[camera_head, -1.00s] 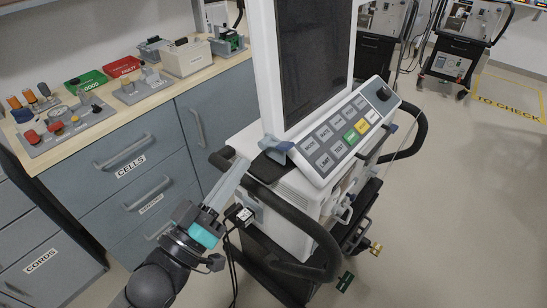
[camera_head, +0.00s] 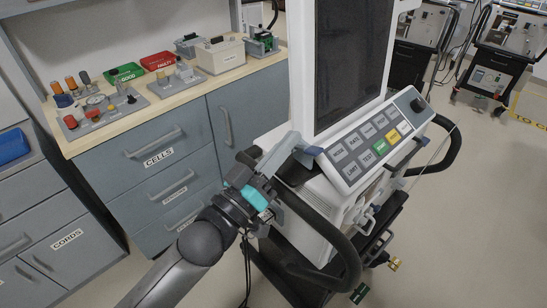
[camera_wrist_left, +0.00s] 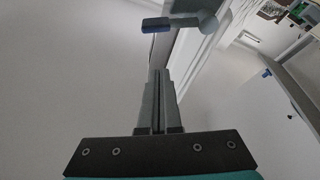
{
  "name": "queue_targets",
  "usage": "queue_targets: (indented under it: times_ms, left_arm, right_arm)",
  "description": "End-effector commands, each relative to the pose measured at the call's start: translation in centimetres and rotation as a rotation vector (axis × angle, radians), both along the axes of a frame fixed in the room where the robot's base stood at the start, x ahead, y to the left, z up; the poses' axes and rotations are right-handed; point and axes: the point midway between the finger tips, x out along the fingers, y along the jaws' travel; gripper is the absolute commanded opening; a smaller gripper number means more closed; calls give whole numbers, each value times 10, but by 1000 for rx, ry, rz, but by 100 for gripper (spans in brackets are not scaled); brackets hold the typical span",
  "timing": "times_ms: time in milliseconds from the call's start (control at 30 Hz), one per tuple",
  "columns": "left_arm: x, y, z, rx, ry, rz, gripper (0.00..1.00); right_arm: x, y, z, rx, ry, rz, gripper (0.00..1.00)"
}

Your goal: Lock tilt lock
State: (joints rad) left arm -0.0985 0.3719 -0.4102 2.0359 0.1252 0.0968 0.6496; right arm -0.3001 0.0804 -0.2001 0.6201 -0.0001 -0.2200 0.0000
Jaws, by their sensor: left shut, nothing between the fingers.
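The ventilator's tilt lock is a small grey lever with a blue end (camera_head: 309,154), beside the lower left corner of the tilted key panel (camera_head: 370,145). In the left wrist view the lever (camera_wrist_left: 182,23) lies crosswise, its blue end to the left and a round grey hub at its right. My left gripper (camera_head: 289,143) is shut and empty, its fingers pointing up at the lever and partly covering it in the head view. In the left wrist view the closed fingertips (camera_wrist_left: 160,75) lie below the lever, with a gap in the picture. My right gripper is not in view.
The ventilator's dark screen (camera_head: 348,60) stands above the panel. Its black curved handle (camera_head: 335,235) runs close beside my left wrist. A grey drawer cabinet (camera_head: 155,160) with trays and devices on top stands at the left. Open floor lies at the right.

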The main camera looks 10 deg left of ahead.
Motion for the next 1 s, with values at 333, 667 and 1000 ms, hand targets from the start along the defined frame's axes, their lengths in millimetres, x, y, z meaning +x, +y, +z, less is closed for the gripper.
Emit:
queue_targets:
  times_ms: [333,667,1000]
  left_arm:
    - [24,-25,-10,-2,6,-2,0]
    - [17,-32,-26,-1,1,-2,0]
    - [17,-32,-26,3,-2,-2,0]
  right_arm:
    - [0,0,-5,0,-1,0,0]
    - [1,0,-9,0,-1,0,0]
    - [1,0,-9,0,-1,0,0]
